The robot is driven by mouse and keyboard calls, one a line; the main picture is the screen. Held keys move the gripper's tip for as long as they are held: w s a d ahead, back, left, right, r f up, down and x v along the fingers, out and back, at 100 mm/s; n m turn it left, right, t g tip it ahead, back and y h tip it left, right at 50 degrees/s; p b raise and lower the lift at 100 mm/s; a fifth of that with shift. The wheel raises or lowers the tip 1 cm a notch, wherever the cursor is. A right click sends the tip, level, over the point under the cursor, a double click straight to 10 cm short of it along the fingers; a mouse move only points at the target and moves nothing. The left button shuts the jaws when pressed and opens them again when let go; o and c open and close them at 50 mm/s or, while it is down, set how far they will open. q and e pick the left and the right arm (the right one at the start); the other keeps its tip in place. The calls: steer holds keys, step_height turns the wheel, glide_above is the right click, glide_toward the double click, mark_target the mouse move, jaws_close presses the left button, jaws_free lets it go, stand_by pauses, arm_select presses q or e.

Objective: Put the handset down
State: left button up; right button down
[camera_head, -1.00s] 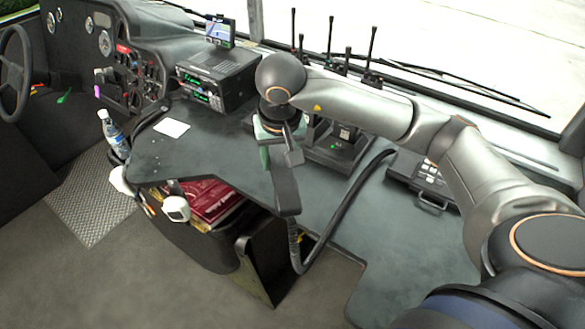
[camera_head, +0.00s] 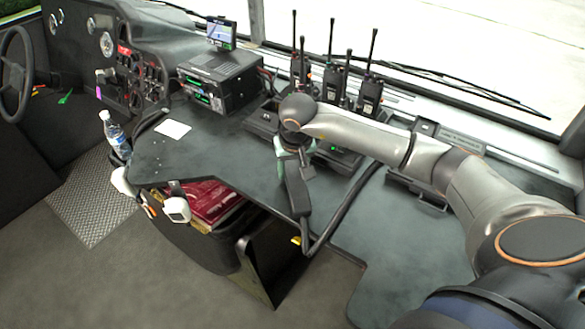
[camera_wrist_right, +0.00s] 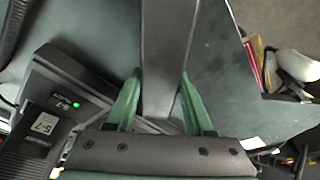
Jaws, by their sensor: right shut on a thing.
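The handset (camera_head: 297,192) is a long dark grey piece with a black cord (camera_head: 345,212) looping from its lower end. My right gripper (camera_head: 292,158) has green fingers closed on the handset's two sides, above the dark grey desk (camera_head: 225,150). In the right wrist view the handset (camera_wrist_right: 166,45) runs between the green fingertips (camera_wrist_right: 158,88). A black device with a green light (camera_wrist_right: 48,105) lies to the left of the handset there; my arm partly covers it in the head view. I cannot tell whether the handset touches anything below it. My left gripper is not in view.
Several black handheld radios (camera_head: 369,95) with antennas stand behind my arm. A radio unit (camera_head: 220,82) with a small screen and a white paper (camera_head: 173,129) are to the left. A bin with red folders (camera_head: 212,200) sits below the desk's front edge.

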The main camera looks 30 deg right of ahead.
mark_target(295, 178)
steer(key=shift+f, duration=0.15)
steer(key=shift+c, duration=1.4)
jaws_free()
steer(key=v, duration=1.2)
steer(key=shift+r, duration=0.2)
